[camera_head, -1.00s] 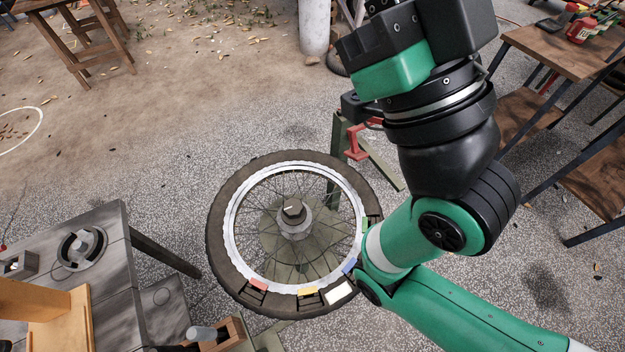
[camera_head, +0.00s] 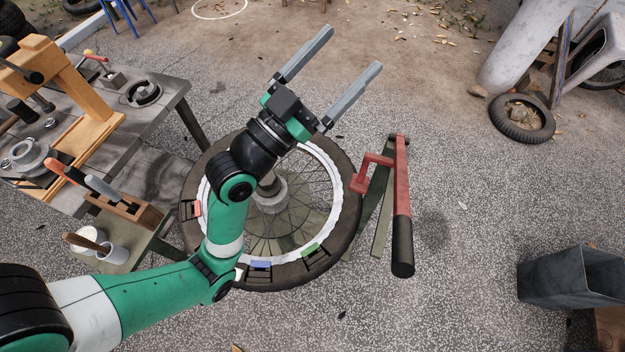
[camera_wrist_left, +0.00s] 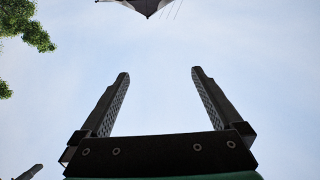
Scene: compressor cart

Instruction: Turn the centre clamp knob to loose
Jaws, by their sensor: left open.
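A spoked wheel (camera_head: 345,215) lies flat on a stand in the head view. At its hub is a grey centre clamp knob (camera_head: 270,190), partly hidden behind my left arm; I cannot tell its setting. My left gripper (camera_head: 354,50) is open and empty, with its two grey fingers pointing up and right, past the wheel's far edge in the picture. It is apart from the knob. In the left wrist view the open fingers (camera_wrist_left: 160,74) stand against the sky with nothing between them. My right gripper is not in view.
A red bracket and bar with a black end (camera_head: 402,215) stand right of the wheel. A grey workbench (camera_head: 165,100) with tools and a wooden frame is at the left. A dark bin (camera_head: 570,278) is at lower right. Paved ground between bar and bin is clear.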

